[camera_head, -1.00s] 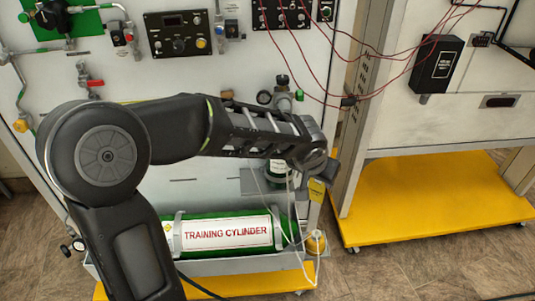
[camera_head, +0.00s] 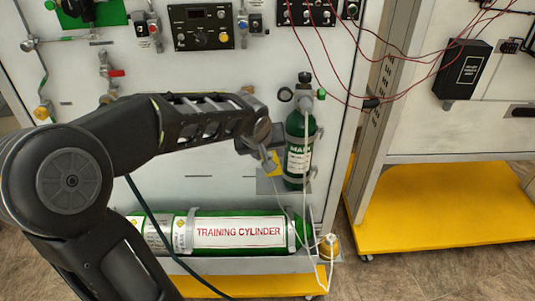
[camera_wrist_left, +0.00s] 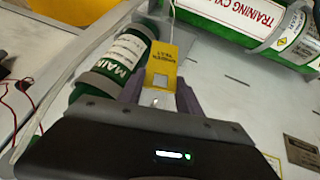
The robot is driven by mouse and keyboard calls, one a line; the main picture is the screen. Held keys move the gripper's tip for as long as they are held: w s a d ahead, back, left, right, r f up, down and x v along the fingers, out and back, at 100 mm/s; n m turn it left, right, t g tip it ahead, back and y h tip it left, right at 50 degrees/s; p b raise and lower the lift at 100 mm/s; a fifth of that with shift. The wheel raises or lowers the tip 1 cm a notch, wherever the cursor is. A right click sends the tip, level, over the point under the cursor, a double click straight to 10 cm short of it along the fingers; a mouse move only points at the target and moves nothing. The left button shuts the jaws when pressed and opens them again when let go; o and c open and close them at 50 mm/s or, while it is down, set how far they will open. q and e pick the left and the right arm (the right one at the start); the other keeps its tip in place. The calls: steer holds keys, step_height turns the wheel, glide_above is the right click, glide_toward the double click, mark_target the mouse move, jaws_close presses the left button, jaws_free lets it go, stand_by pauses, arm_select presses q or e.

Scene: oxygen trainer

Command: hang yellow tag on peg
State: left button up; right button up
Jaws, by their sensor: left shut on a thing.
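The yellow tag (camera_head: 270,164) is held in my left gripper (camera_head: 262,152), just left of the upright green cylinder on the panel. In the left wrist view the yellow tag (camera_wrist_left: 161,68) stands between the two fingers of my left gripper (camera_wrist_left: 160,95), with a square hole and small print, and a thin cord runs up from its top edge. My left gripper is shut on the tag. I cannot make out the peg for certain in either view. My right gripper is not in view.
The upright green cylinder (camera_head: 299,148) has a valve and gauge on top. The training cylinder (camera_head: 238,232) lies on a low shelf. Red wires (camera_head: 345,70) loop at upper right.

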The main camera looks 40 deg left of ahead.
arm_select(q)
steer(key=shift+w+a, duration=0.2)
stand_by(0.4)
steer(key=shift+w+a+f+p, duration=0.1)
steer(key=shift+w+a+p, duration=0.75)
steer(key=shift+w+p, duration=0.25)
steer(key=shift+w+a+f+p, duration=0.1)
steer(key=shift+w+a+p, duration=0.7)
steer(key=shift+w+p, duration=0.3)
steer(key=shift+w+a+f+p, duration=0.1)
steer(key=shift+w+a+p, duration=0.75)
steer(key=shift+w+p, duration=0.25)
steer(key=shift+w+a+f+b, duration=0.35)
steer(key=shift+w+f+b, duration=0.15)
steer(key=shift+b, duration=0.2)
steer(key=o, duration=1.4)
